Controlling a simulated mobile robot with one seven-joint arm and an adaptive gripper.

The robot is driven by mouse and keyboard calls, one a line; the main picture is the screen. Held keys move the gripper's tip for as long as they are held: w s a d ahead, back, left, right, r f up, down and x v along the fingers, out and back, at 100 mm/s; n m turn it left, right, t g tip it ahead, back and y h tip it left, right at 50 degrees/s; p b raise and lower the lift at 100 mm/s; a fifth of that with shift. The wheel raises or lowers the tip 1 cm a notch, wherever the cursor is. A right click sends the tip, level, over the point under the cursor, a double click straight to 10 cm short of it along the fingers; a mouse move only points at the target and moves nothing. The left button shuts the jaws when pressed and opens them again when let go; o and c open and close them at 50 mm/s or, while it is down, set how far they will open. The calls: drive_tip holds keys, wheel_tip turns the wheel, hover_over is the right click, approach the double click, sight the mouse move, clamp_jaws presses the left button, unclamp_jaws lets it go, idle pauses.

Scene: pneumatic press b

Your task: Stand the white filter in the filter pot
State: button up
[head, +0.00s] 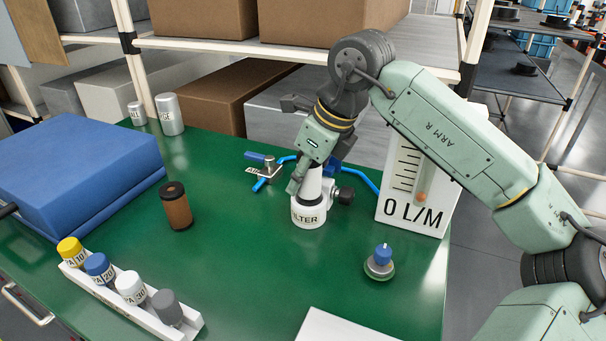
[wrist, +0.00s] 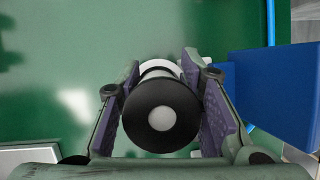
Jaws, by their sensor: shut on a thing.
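The white filter (head: 313,182) is upright between the fingers of my gripper (head: 306,180). In the wrist view its black end cap with a pale centre (wrist: 149,118) faces the camera, with a purple finger pad on each side. My gripper also shows in the wrist view (wrist: 160,88), shut on the filter. The white filter pot (head: 308,213), marked with a partly hidden FILTER label, stands on the green table directly below. The filter's lower end meets the pot's top in the head view; how deep it sits inside is hidden.
A dark knob (head: 346,195) and the 0 L/M flow meter (head: 414,185) stand right of the pot. Table between is clear.

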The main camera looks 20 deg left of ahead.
drive_tip(key=shift+r, duration=0.1)
idle(0.7)
drive_tip(key=o, duration=1.2)
drive_tip(key=v, duration=1.1)
drive_tip(key=shift+d+r, duration=0.2)
drive_tip(key=shift+r, duration=0.15)
